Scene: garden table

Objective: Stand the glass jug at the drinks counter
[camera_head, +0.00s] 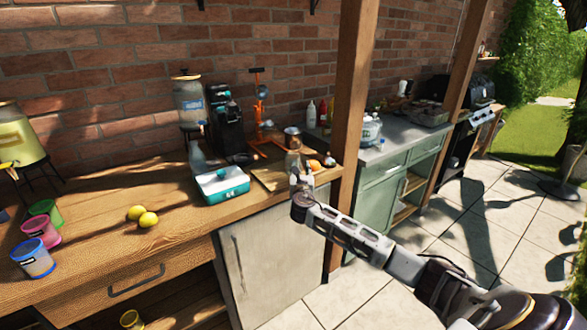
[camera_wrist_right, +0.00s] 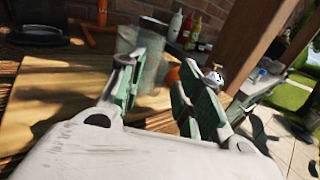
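A clear glass vessel that looks like the glass jug (camera_head: 293,160) stands upright on the wooden board at the right end of the wooden counter (camera_head: 95,232). My right gripper (camera_head: 301,182) is just in front of it, partly covering its lower part. In the right wrist view the fingers (camera_wrist_right: 165,88) are spread apart, and the blurred glass jug (camera_wrist_right: 152,62) shows between and beyond them. I cannot tell whether a finger touches it. My left gripper is not in view.
A teal-and-white box (camera_head: 222,185), a black coffee machine (camera_head: 226,122) and another clear glass vessel (camera_head: 198,157) stand left of the board (camera_head: 268,178). A wooden post (camera_head: 350,95) rises close right of the gripper.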

